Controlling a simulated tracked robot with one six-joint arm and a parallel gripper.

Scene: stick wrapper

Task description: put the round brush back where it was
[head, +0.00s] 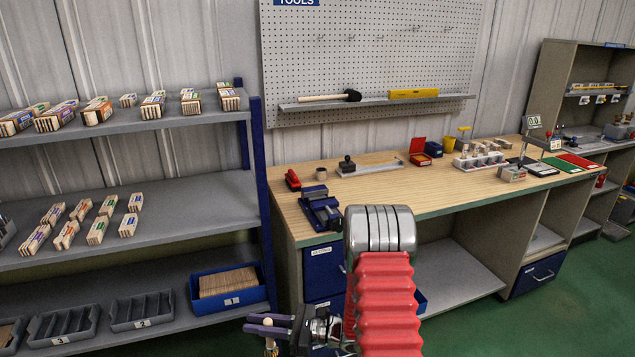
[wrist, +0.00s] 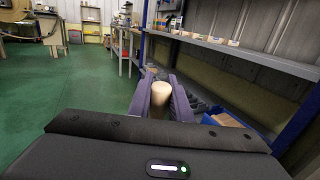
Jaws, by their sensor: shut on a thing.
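My gripper (head: 262,325) is low in the head view, in front of the lower left shelf. In the wrist view my gripper (wrist: 160,92) has its two purple fingers shut on a pale wooden rod with a rounded end, seen end on. I take this to be the handle of the round brush (wrist: 160,89); its bristles are hidden. In the head view the held thing is mostly hidden. A different tool with a pale handle and black head (head: 325,97) lies on the pegboard ledge (head: 375,104).
The workbench (head: 450,185) carries a vise (head: 320,210), a stamp and small boxes. The left rack (head: 200,200) holds small bundles and trays, with a blue bin (head: 228,288) at the bottom. Green floor (wrist: 90,85) is open.

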